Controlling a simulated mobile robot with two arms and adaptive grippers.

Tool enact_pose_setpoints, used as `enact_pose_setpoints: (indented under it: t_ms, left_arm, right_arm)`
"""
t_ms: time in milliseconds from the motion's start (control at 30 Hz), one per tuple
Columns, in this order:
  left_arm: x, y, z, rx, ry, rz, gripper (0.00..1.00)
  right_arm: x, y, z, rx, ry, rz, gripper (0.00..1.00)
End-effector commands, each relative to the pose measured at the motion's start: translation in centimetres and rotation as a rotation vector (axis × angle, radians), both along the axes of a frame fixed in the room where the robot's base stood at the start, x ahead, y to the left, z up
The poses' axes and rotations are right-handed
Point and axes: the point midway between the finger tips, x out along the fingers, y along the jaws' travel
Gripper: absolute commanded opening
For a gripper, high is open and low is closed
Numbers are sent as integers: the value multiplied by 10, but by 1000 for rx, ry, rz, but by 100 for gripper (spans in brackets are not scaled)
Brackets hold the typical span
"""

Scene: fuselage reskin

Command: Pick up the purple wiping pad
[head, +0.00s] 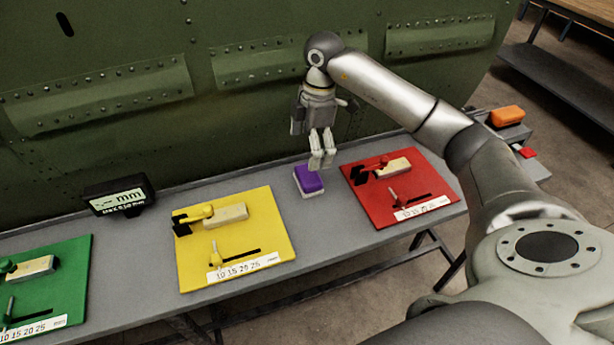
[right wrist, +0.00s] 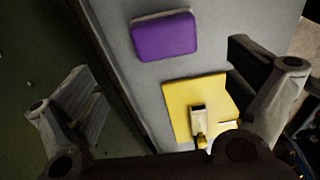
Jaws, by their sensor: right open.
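The purple wiping pad (head: 309,179) has a purple top and a pale base. It lies on the grey bench between the yellow board and the red board. My right gripper (head: 322,160) is above the bench, close to the pad and a little up and right of it in the head view. In the right wrist view the pad (right wrist: 164,37) lies at the top middle, beyond the open fingers (right wrist: 175,105), with nothing between them. My left gripper is not in view.
The yellow board (head: 255,246) and red board (head: 420,208) carry small tools and blocks. A green board (head: 70,282) and a black display (head: 119,196) stand to the left. The green riveted fuselage wall (head: 240,130) rises behind the bench. An orange object (head: 506,116) is at far right.

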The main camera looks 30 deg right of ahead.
Motion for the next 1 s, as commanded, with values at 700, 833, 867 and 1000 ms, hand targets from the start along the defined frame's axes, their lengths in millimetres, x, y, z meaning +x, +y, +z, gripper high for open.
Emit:
enact_pose_setpoints:
  t_ms: [700, 833, 867, 1000]
  left_arm:
    - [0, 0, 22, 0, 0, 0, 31]
    - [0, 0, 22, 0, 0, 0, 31]
    - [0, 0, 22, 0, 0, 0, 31]
    - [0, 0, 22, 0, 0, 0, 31]
  right_arm:
    - [-6, 8, -83, 4, 0, 4, 100]
    - [-5, 8, -86, 4, -4, 5, 100]
    - [-5, 8, -86, 4, -4, 5, 100]
    - [-5, 8, -86, 4, -3, 5, 96]
